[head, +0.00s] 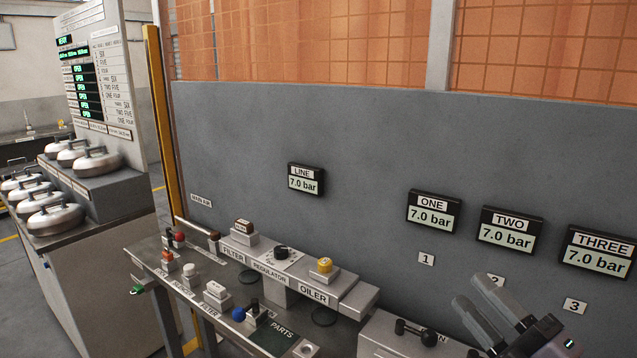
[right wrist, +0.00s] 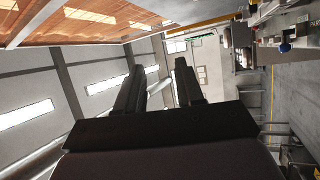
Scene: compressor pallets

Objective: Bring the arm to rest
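My right gripper (head: 471,290) shows at the lower right of the head view, in front of the grey panel and below the displays. Its two dark fingers point up and to the left. In the right wrist view the fingers of the gripper (right wrist: 160,72) stand apart, with nothing between them. The gripper is open and empty. My left gripper is not in view.
Pressure displays, including LINE (head: 306,179), hang on the grey panel (head: 250,130). Lidded pots (head: 97,163) stand at left.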

